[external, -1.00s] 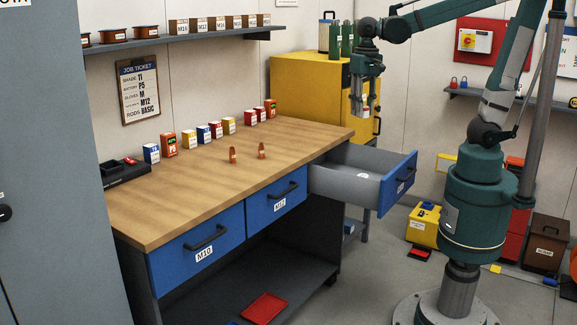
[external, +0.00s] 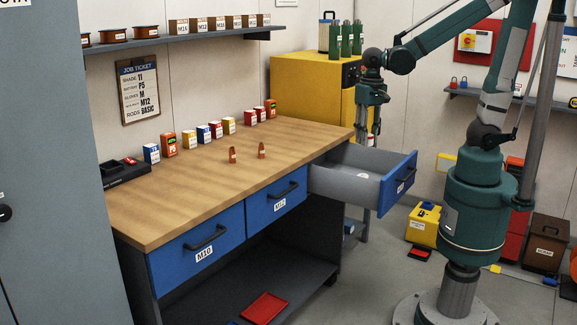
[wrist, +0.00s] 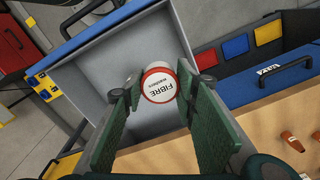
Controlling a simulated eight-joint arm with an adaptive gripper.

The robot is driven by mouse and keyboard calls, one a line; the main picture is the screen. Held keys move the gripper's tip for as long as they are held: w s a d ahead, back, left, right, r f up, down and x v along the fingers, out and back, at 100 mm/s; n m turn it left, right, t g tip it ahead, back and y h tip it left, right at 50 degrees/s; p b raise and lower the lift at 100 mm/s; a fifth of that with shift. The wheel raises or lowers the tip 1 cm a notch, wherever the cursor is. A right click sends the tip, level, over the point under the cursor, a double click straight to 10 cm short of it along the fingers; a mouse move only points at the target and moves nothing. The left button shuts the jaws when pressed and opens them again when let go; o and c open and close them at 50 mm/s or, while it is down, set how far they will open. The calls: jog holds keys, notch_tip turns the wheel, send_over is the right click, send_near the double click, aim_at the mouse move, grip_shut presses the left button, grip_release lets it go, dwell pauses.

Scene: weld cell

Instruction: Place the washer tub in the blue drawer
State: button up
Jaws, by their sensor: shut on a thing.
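The washer tub (wrist: 159,85) is a small round tub with a red rim and a white top marked "FIBRE washers". It sits between the two green fingers of my gripper (wrist: 160,92), which is shut on it. In the external view my gripper (external: 369,138) points down over the far side of the open blue drawer (external: 397,187). In the wrist view the grey inside of the drawer (wrist: 88,70) lies below and around the tub. The tub appears above the drawer floor; the exact gap cannot be told. A small white patch shows on the drawer floor.
Two blue drawers, M10 (external: 197,252) and M12 (external: 277,203), are shut under the wooden bench top (external: 200,190). Small boxes and two copper-coloured parts stand on the bench. A yellow cabinet (external: 300,90) stands behind the drawer.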

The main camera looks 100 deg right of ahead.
notch_tip(320, 180, down, 12)
jog(key=shift+f, duration=0.25)
dwell(0.3)
jog(key=shift+f, duration=0.1)
jog(key=shift+f+b, duration=1)
jog(key=shift+f, duration=1.8)
jog(key=shift+f+b, duration=0.75)
jog(key=shift+f, duration=1.35)
jog(key=shift+f, duration=0.2)
jog(key=o, duration=0.9)
jog(key=shift+r, duration=0.25)
